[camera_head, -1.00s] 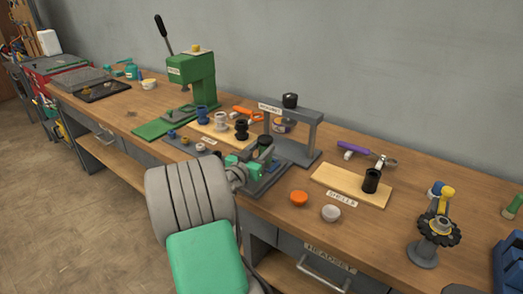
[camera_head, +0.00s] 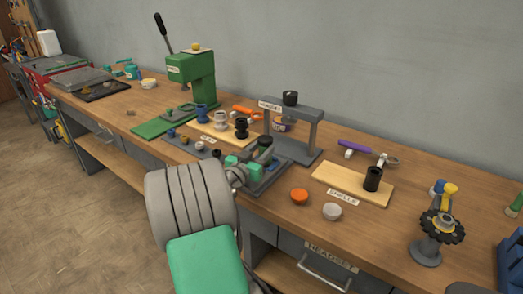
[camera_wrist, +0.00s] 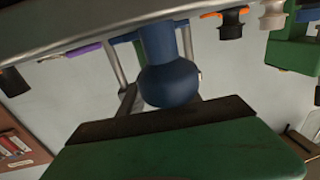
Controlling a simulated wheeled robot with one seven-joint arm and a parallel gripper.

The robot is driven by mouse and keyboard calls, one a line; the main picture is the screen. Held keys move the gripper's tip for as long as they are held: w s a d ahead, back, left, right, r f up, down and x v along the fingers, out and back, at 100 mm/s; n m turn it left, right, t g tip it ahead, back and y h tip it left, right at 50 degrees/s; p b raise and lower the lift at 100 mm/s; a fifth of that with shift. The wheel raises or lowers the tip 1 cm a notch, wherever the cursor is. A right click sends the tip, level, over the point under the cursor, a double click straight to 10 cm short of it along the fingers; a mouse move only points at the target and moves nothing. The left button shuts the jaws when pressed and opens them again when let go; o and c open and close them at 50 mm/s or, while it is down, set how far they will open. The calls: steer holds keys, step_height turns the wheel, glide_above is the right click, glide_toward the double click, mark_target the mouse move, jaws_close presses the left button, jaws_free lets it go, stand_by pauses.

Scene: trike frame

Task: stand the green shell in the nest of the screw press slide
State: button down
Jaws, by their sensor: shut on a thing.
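My gripper (camera_head: 253,160), with green jaws, is shut on a small dark piece (camera_head: 264,143), which looks like the green shell. It is low over the front of the bench, partly hidden by my own arm. The grey frame with a black knob on top, which looks like the screw press (camera_head: 318,133), stands just behind and right of the gripper. Its slide and nest cannot be made out. In the wrist view a large green jaw (camera_wrist: 180,155) fills the bottom and hides the grip. A dark blue rounded thing (camera_wrist: 168,82) shows just beyond it; I cannot tell what it is.
A shells board (camera_head: 335,186) with a black cup (camera_head: 372,179) lies to the right. An orange cap (camera_head: 299,196) and a white cap (camera_head: 332,211) lie in front of it. A green lever press (camera_head: 192,72) and a board with spools (camera_head: 222,132) stand to the left.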

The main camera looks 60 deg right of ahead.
steer(key=shift+f+b, duration=0.45)
steer(key=shift+b, duration=0.05)
steer(key=c, duration=1.2)
jaws_free()
steer(key=shift+r, duration=0.1)
steer(key=o, duration=0.4)
steer(key=shift+o, duration=0.2)
steer(key=shift+a, duration=0.15)
steer(key=a+b, duration=0.1)
steer(key=a, duration=0.6)
steer(key=shift+w+a, duration=0.1)
steer(key=shift+a, duration=0.2)
